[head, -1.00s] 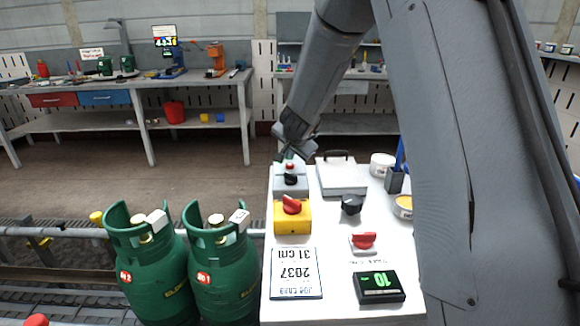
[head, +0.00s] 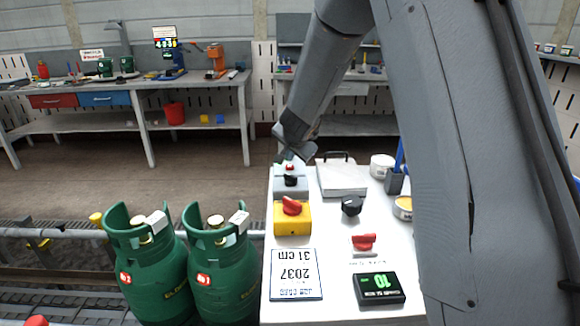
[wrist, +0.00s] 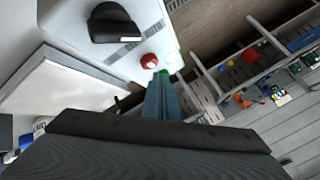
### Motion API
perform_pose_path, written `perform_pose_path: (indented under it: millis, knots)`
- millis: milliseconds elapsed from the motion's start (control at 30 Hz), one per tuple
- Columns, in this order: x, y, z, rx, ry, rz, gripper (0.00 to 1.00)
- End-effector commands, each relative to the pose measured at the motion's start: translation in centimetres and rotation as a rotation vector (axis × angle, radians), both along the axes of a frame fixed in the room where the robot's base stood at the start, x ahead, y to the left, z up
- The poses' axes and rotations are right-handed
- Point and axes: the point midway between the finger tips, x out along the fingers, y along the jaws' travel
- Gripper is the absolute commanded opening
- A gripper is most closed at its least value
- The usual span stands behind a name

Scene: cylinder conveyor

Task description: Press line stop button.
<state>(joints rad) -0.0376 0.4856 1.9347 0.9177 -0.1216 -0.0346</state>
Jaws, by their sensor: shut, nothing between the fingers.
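A grey control box (head: 291,183) stands at the far end of the white table. It carries a black knob (head: 291,181) and a small red button (head: 290,167). The wrist view shows the black knob (wrist: 113,24), the red button (wrist: 149,60) and a green spot (wrist: 163,72) close to the fingertips. My gripper (head: 285,157) is shut and empty, just beyond the red button in the head view. In the wrist view my gripper (wrist: 160,80) points at the green spot, beside the red button. I cannot tell whether the fingertips touch anything.
A yellow box with a red knob (head: 292,206), a loose black knob (head: 351,205), a red switch (head: 363,242) and a display (head: 379,289) stand on the white table (head: 335,262). A grey flat box (head: 342,181) lies right of the control box. Two green cylinders (head: 222,270) stand left.

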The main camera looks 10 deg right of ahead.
Motion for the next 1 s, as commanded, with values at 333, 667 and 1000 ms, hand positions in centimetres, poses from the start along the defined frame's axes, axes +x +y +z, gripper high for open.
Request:
perform_pose_path:
  millis: [333,667,1000]
  knots:
    - [0.00,0.00,0.00,0.000,0.000,0.000,0.00]
    - [0.00,0.00,-0.02,0.000,0.000,0.000,0.00]
    - [0.03,0.00,-0.92,0.000,0.000,0.000,0.00]
